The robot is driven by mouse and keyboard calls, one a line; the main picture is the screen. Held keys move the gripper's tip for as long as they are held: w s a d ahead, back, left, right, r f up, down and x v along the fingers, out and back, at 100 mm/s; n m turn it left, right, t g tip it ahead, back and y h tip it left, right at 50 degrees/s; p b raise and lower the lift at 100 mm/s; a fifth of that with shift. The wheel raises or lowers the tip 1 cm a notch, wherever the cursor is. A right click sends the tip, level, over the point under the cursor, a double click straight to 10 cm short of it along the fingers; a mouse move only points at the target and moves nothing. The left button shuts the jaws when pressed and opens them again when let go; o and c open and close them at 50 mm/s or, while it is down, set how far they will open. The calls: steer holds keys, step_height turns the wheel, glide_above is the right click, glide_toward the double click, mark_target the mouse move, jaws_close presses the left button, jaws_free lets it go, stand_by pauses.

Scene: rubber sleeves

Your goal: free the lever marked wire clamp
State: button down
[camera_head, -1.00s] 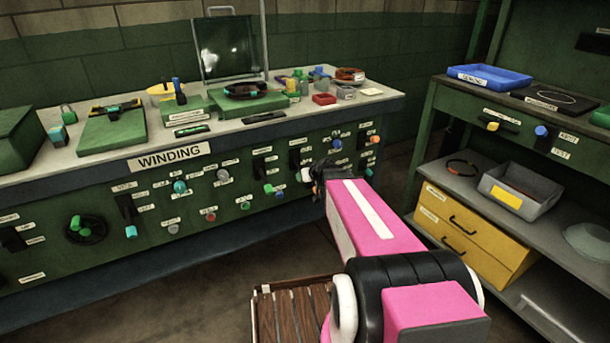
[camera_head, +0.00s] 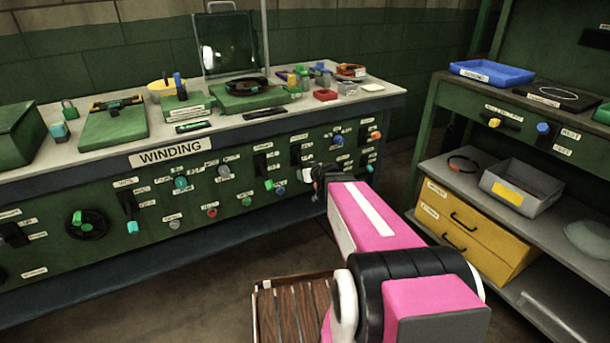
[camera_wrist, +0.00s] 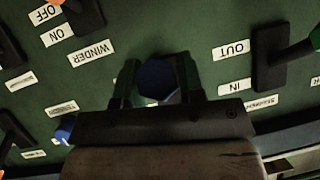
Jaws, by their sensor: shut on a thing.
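My gripper (camera_wrist: 157,85) is against the green WINDING panel (camera_head: 75,178). In the wrist view its two fingers stand on either side of a dark blue, many-sided piece (camera_wrist: 157,76) and are shut on it. What this piece sits on is hidden behind the gripper. I cannot read a wire clamp label in either view, so I cannot tell which lever this is. In the head view my gripper (camera_head: 310,176) is small and dark at the panel's lower right, and its fingertips are hard to make out.
In the wrist view, a black switch plate with a green handle (camera_wrist: 300,48), marked OUT and IN, is at right. A WINDER label (camera_wrist: 91,53) and another black switch (camera_wrist: 86,14) are at upper left. A blue knob (camera_wrist: 65,128) is at lower left. A yellow drawer unit (camera_head: 470,230) stands right of my arm.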

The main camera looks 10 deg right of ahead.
steer(key=c, duration=0.7)
jaws_free()
steer(key=shift+f, duration=0.1)
steer(key=shift+c, duration=0.2)
steer(key=v, duration=1)
steer(key=shift+s+d+r, duration=0.2)
steer(key=shift+s+d, duration=0.05)
steer(key=shift+a, duration=0.1)
steer(key=s+a+f+m+g+h, duration=0.3)
steer(key=s+f+g, duration=0.5)
steer(key=s+g, duration=0.3)
steer(key=shift+s+a+h, duration=0.5)
steer(key=shift+s+h, duration=0.6)
steer(key=shift+h, duration=0.1)
